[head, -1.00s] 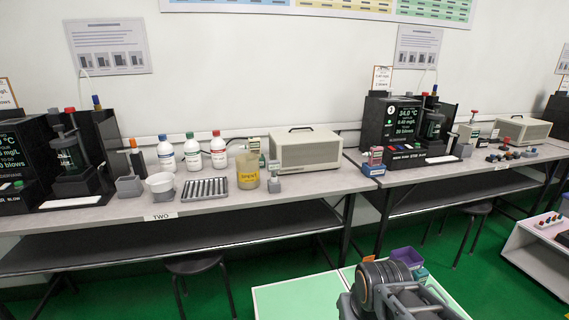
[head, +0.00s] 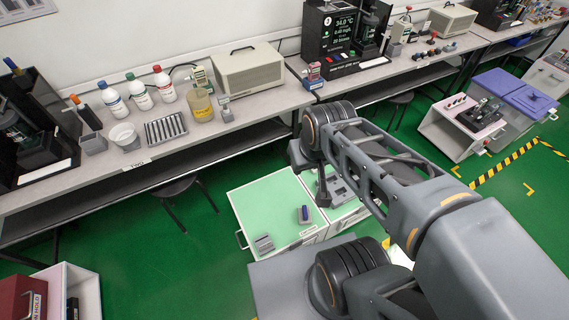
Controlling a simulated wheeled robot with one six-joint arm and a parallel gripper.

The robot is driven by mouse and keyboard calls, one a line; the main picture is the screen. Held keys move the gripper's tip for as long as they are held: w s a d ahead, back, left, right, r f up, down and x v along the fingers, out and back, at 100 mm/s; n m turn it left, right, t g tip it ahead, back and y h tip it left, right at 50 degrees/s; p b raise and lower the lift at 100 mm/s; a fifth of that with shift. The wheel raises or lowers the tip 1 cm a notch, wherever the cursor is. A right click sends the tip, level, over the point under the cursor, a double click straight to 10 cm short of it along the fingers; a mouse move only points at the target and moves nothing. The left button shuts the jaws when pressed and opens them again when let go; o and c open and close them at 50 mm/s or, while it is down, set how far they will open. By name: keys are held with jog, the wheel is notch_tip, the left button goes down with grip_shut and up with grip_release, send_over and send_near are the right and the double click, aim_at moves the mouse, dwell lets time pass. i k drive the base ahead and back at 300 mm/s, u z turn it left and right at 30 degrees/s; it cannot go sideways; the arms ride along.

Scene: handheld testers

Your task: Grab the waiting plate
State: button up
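I cannot make out for certain which thing is the waiting plate. Small items lie on the green-topped cabinet (head: 262,207): a grey block (head: 263,243), a small dark blue piece (head: 304,214) and a grey device (head: 341,187), partly behind my arm. My gripper (head: 323,193) hangs over the cabinet's far part, below the folded arm. Its fingers are small and dark against the grey device, so their opening is unclear. I see nothing clearly held.
A long grey bench (head: 190,150) runs along the wall with bottles, a beaker (head: 201,105), a ribbed tray (head: 165,129) and a beige box (head: 249,75). A stool (head: 178,188) stands under it. A red box marked HOLD (head: 22,297) is at lower left.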

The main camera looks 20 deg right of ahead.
aim_at(299, 244)
jog(key=z, duration=0.25)
jog(key=k, duration=0.55)
jog(key=z, duration=2.85)
jog(key=k, duration=1.25)
jog(key=u, duration=2)
jog(key=i, duration=0.5)
jog(key=u, duration=0.05)
